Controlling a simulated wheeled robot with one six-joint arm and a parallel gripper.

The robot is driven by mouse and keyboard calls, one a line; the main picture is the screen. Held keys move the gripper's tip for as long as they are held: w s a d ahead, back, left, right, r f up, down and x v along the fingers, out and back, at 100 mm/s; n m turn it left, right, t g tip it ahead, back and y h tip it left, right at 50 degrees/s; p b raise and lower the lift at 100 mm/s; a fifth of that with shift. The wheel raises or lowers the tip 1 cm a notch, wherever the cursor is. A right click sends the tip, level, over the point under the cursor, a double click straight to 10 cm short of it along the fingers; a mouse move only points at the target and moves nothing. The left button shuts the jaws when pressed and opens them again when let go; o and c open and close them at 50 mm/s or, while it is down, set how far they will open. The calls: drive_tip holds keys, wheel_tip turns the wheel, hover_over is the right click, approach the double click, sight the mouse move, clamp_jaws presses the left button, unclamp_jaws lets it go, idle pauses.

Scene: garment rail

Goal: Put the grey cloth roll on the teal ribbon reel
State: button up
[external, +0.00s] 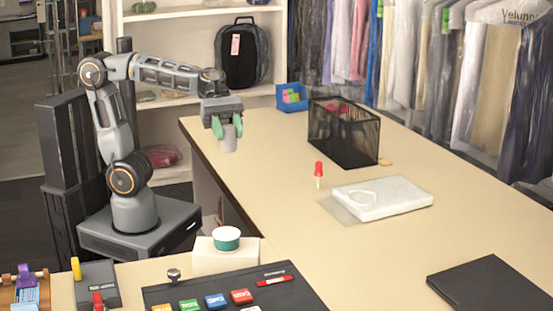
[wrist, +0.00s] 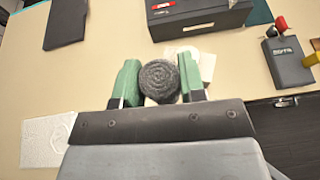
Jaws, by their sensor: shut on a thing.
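The grey cloth roll (wrist: 158,82) is held between the two green fingers of my gripper (wrist: 158,70). In the external view my gripper (external: 229,131) points down with the roll (external: 229,144) low between its fingers, in the air near the counter's far left edge. The teal ribbon reel (external: 226,239) stands upright on a cream block (external: 210,260) at the front left, with a pale top. My gripper is well above and behind it, apart from it. In the wrist view the roll and fingers hide much of the area around the block (wrist: 207,67).
A black mesh basket (external: 345,135), a blue bin (external: 291,97), a red-topped item (external: 318,172) and a white package (external: 382,198) stand on the counter (external: 250,190). A dark tray (external: 200,292) and a grey holder (external: 97,284) flank the block's front.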

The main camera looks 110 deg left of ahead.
drive_tip(key=s+d+m+g+h, duration=0.1)
drive_tip(key=s+d+m+g, duration=0.1)
drive_tip(key=s+d, duration=0.25)
drive_tip(key=h, duration=0.1)
hover_over(226, 233)
drive_tip(key=s, duration=0.1)
drive_tip(key=shift+m+g, duration=0.4)
drive_tip(key=f, duration=1)
drive_tip(key=shift+a, duration=0.2)
drive_tip(key=shift+w+d+f, duration=0.15)
drive_tip(key=shift+w+f, duration=0.2)
drive_tip(key=shift+f, duration=0.25)
drive_tip(key=shift+w+f, duration=0.2)
drive_tip(key=shift+f, duration=1.45)
drive_tip(key=shift+f+b, duration=0.1)
drive_tip(key=shift+b, duration=0.2)
